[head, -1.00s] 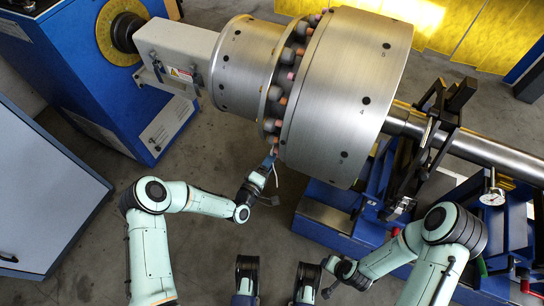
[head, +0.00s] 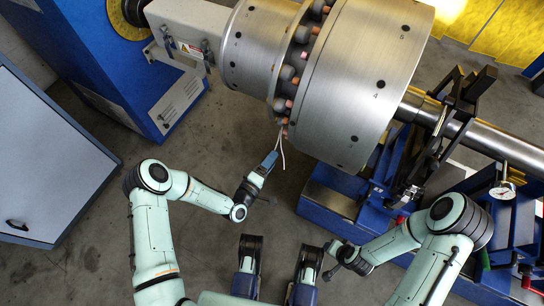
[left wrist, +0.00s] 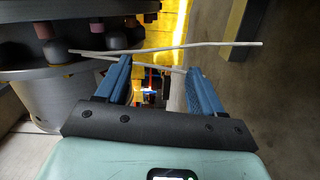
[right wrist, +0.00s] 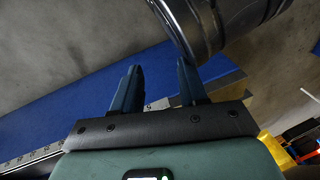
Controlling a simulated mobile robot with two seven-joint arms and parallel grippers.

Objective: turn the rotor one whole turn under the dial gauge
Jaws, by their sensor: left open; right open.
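The rotor (head: 345,75) is a large steel drum with numbered dark holes and a ring of pink-tipped studs (head: 291,73). It lies across the top of the head view. The dial gauge (head: 502,189) stands at the right, below the rotor shaft (head: 490,146). My left gripper (head: 268,163) is open, just below the stud ring and apart from the drum. In the left wrist view its jaws (left wrist: 158,78) are spread, with thin pale strands (left wrist: 170,50) across them; what these strands belong to is unclear. My right gripper (right wrist: 158,78) is open and empty.
A blue drive stand (head: 110,85) with a grey coupling guard is at upper left. A grey cabinet (head: 45,165) stands at the left. A black bearing support (head: 450,115) on a blue bed (head: 335,200) holds the shaft. Bare floor (head: 215,150) lies below the rotor.

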